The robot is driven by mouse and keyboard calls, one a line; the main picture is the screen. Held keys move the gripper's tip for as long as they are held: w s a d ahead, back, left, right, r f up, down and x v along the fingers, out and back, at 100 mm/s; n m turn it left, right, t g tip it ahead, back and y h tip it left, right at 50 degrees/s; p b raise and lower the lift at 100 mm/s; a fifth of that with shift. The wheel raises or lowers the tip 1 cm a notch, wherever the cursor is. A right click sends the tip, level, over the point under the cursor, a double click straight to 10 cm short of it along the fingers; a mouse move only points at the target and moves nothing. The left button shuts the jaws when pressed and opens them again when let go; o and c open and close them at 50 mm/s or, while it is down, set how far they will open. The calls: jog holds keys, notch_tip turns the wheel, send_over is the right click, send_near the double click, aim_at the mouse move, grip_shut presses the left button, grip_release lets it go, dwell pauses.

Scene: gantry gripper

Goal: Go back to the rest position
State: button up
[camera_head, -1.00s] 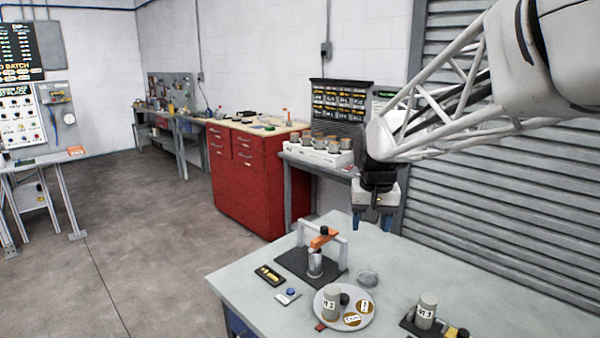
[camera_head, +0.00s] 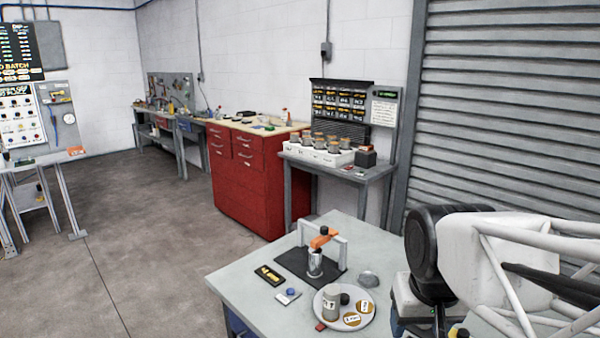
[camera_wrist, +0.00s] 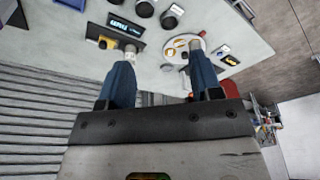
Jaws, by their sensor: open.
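My gripper (camera_wrist: 162,58) is open, with two blue fingers spread apart and nothing between them in the wrist view. In the head view my wrist and lattice arm fill the lower right, over the workbench's right side, and the fingertips are mostly hidden or out of frame. The grey workbench (camera_head: 240,277) lies below and beyond the fingers. The plate also shows in the wrist view (camera_wrist: 169,56), beyond the right finger.
A press with an orange handle (camera_head: 322,240) stands on a dark mat (camera_head: 290,263). A small dome (camera_head: 368,278) sits beside it. The wrist view shows a lit display (camera_wrist: 125,27) beyond the left finger. A red cabinet (camera_head: 245,190) and side table (camera_head: 345,172) stand behind.

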jog(key=shift+s+d+f, duration=0.1)
jog(key=shift+s+f, duration=0.25)
jog(key=shift+s, duration=0.35)
jog(key=shift+s+f, duration=0.3)
jog(key=shift+s, duration=0.45)
jog(key=shift+s+d+f, duration=0.1)
jog(key=shift+s+f, duration=0.25)
jog(key=shift+s, duration=0.35)
dwell(0.9)
